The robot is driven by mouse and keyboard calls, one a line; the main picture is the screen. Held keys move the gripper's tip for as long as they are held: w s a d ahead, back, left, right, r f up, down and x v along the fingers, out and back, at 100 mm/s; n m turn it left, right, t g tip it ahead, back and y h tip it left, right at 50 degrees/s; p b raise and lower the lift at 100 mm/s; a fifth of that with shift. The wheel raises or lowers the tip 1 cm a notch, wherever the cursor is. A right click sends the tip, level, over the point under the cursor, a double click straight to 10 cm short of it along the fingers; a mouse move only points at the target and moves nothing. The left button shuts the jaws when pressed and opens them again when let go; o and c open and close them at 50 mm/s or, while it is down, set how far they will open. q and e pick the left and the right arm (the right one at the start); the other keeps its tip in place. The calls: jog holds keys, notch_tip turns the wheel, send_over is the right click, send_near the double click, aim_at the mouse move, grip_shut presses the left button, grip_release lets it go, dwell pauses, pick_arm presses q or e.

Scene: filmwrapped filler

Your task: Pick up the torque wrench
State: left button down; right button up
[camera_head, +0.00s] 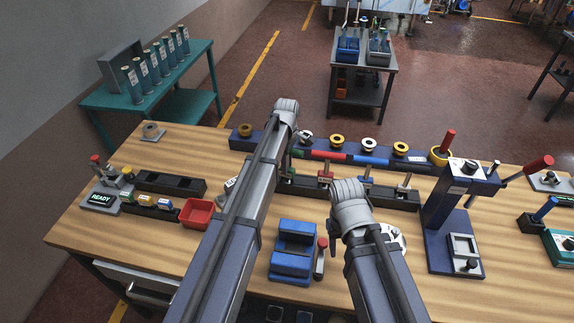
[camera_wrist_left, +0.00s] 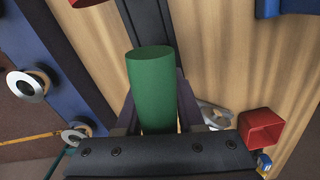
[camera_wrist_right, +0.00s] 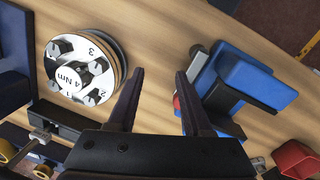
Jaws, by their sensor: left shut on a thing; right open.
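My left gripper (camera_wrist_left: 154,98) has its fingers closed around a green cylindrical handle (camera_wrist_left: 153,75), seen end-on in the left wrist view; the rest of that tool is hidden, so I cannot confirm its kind. In the head view my left arm reaches over the black tool rack (camera_head: 388,194) and hides the grip. My right gripper (camera_wrist_right: 160,73) is open and empty, between a round bolted plate marked "4 Nm" (camera_wrist_right: 73,75) and a blue cradle (camera_wrist_right: 235,75).
The blue cradle also shows in the head view (camera_head: 292,262), with a small red-handled tool (camera_head: 320,260) beside it. A red bin (camera_head: 197,212) lies left of my left arm. A blue press-like stand (camera_head: 440,235) rises at the right. Open wood lies at the front left.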

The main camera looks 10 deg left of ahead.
pick_arm(q)
jog(key=shift+r, duration=0.15)
dwell(0.5)
notch_tip(320, 180, up, 10)
jog(key=p, duration=1)
